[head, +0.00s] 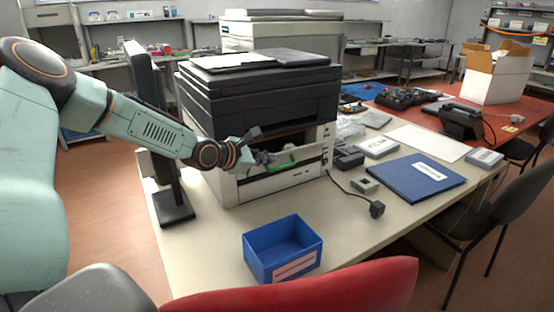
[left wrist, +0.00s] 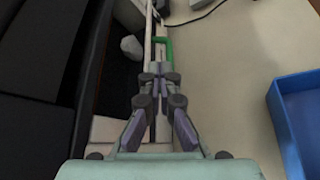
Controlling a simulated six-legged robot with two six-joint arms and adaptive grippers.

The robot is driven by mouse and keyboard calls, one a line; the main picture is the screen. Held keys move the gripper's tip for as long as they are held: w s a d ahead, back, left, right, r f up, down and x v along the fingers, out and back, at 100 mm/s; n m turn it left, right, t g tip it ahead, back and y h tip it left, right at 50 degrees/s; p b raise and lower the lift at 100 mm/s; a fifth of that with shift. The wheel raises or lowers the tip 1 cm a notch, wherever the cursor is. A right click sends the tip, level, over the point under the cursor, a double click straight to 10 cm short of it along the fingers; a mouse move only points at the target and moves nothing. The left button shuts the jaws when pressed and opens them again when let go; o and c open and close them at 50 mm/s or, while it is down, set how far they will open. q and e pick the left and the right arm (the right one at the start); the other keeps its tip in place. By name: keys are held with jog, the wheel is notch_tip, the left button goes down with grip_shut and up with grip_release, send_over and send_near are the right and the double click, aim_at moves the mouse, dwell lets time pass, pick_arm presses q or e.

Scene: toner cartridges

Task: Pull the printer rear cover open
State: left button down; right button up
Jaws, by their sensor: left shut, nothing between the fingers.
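The printer (head: 262,85) is a black and white machine on the table. A dark opening shows in its near side. A white cover panel (head: 306,166) with a green handle (head: 281,167) stands at this opening; I cannot tell its exact angle. In the left wrist view the green handle (left wrist: 166,48) sits just beyond my fingertips. My left gripper (head: 264,157) is shut and empty, at the panel's upper edge close to the handle. In the left wrist view its fingertips (left wrist: 158,70) overlap the panel's line; contact is unclear. My right gripper is not in view.
A blue bin (head: 283,250) stands in front of the printer. A black stand (head: 174,205) is left of it. A cable with a black plug (head: 376,209), a small grey box (head: 364,185) and a blue folder (head: 416,178) lie to the right. A red chair back is nearest.

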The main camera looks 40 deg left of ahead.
pick_arm(q)
jog(key=w+r+m+y, duration=0.1)
jog(key=w+r, duration=0.1)
jog(key=w+r+m+y, duration=0.3)
jog(key=w+r, duration=0.1)
jog(key=shift+w+a+r+m+y, duration=0.1)
jog(key=shift+w+a+m+y, duration=0.1)
jog(key=shift+a+m+y, duration=0.15)
jog(key=shift+w+r+m+y, duration=0.2)
jog(key=shift+r+m+y, duration=0.1)
jog(key=shift+y, duration=0.15)
jog(key=shift+w+d+r+m+g+y, duration=0.35)
jog(key=shift+m+y, duration=0.4)
jog(key=shift+y, duration=0.15)
jog(key=d+m+g+y, duration=0.1)
jog(key=y, duration=0.1)
jog(key=m+g+y, duration=0.3)
jog(key=m+g, duration=0.3)
jog(key=g, duration=0.1)
send_near(291, 163)
jog(key=s+r, duration=0.2)
jog(key=s, duration=0.2)
jog(key=b+x, duration=0.2)
jog(key=x, duration=0.7)
jog(key=shift+a+f, duration=0.15)
jog(key=shift+a, duration=0.15)
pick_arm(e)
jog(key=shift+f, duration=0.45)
